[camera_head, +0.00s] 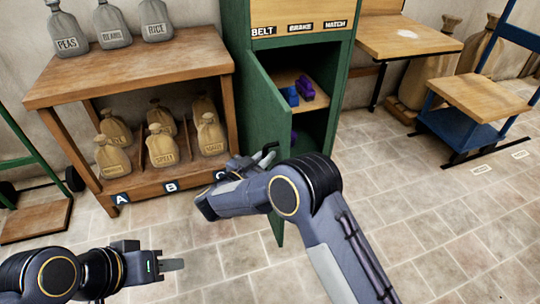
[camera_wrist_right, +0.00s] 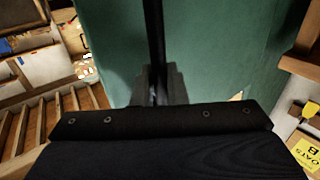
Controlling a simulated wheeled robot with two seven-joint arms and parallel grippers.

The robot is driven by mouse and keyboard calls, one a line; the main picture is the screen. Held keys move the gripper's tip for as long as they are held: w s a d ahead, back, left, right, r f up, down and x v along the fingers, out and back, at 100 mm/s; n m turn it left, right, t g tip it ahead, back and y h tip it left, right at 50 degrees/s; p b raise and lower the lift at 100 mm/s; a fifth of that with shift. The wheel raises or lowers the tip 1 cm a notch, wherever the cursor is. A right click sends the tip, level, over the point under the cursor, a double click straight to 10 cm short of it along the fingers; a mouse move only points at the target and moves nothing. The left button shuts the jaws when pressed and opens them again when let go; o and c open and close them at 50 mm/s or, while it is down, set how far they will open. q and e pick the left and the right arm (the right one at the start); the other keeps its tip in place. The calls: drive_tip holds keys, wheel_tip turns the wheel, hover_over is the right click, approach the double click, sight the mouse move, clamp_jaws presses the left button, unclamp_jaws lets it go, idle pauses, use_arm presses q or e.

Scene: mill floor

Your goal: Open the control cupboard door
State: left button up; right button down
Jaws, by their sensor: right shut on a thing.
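The green control cupboard (camera_head: 235,35) stands at the back centre in the head view. Its door (camera_head: 262,100) is swung out from the left side, and the inside shows. My right gripper (camera_head: 264,157) is at the outer face of the door. In the right wrist view its fingers (camera_wrist_right: 158,86) are shut on the black upright handle bar (camera_wrist_right: 154,35) in front of the green door panel. My left gripper (camera_head: 172,265) is low at the left, over the floor and away from the cupboard.
Inside the cupboard are a blue item (camera_head: 291,95) and a purple item (camera_head: 305,86) on a shelf. A wooden rack (camera_head: 150,65) with several sacks stands close on the left. A blue trolley (camera_head: 470,125) is at the right. The tiled floor (camera_head: 400,200) at the right front is clear.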

drive_tip(key=shift+a, duration=0.2)
drive_tip(key=c, duration=1.5)
unclamp_jaws()
drive_tip(key=shift+c, duration=0.2)
drive_tip(key=p+v, duration=0.2)
drive_tip(key=v, duration=0.6)
drive_tip(key=shift+w, duration=0.1)
